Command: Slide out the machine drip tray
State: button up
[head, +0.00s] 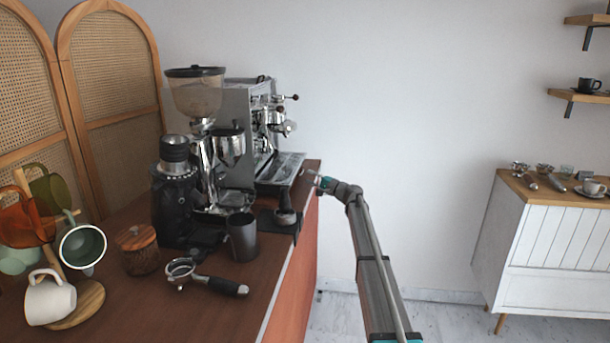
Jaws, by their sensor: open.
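The espresso machine (245,120) is a silver box at the back of the wooden counter, with its front facing right. Its drip tray (281,168) is a dark, flat tray with a metal rim at the base of the machine, near the counter's right edge. My gripper (316,179) is small in the head view, just right of the tray and the counter edge, at about tray height. It is open and appears empty. A gap seems to lie between it and the tray, but contact is hard to judge at this size.
Grinders (175,190), a dark cup (242,237), a portafilter (205,279), a wooden-lidded jar (138,250) and a mug tree (83,300) crowd the counter. A white cabinet (555,235) stands at the right. Open floor lies between the cabinet and the counter.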

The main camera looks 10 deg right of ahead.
jog(key=shift+x, duration=1.45)
jog(key=shift+a, duration=0.1)
grip_shut()
